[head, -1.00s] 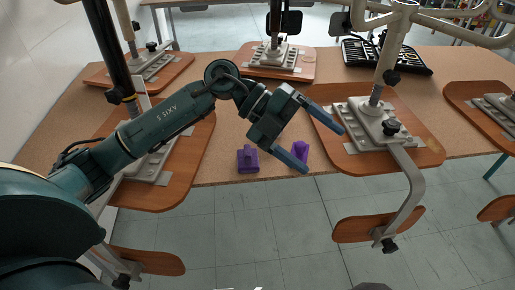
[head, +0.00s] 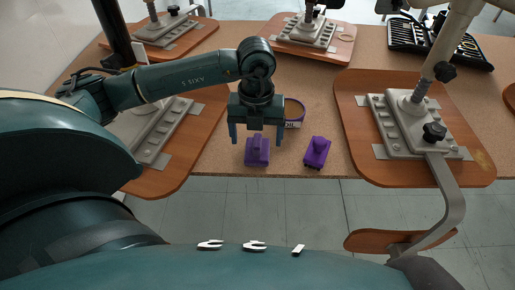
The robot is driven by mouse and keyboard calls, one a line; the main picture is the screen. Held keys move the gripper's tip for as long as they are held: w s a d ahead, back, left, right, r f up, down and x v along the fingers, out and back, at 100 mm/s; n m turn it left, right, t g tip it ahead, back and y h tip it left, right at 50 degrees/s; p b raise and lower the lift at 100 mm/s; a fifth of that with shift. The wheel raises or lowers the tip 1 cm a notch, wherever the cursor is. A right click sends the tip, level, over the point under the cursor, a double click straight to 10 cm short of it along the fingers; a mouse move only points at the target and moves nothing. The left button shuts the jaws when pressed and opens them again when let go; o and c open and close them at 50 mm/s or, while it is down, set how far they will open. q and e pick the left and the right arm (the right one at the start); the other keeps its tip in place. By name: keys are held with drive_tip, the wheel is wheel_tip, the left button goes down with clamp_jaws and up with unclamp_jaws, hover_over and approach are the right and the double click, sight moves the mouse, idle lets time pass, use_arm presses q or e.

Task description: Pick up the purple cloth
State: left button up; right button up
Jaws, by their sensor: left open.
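Two small purple things lie near the front edge of the wooden table. The left purple thing (head: 257,155) is a low block shape with a raised middle. The right purple thing (head: 317,150) is tilted and has dark bits along its lower edge. Neither plainly looks like flat cloth, so I cannot tell which is the purple cloth. My left gripper (head: 256,138) is open, fingers pointing down on either side of the left purple thing in the picture. Nothing shows in its grip, and I cannot tell its height above the table. My right gripper is not in view.
Chair seats with metal plates lie on the table left, behind and right (head: 360,100). The table's front edge is close to the purple things.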

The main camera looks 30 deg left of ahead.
sight(257, 145)
use_arm(q)
wheel_tip(257, 145, down, 5)
drive_tip(key=shift+s+d+f, duration=0.15)
drive_tip(key=c, duration=1.1)
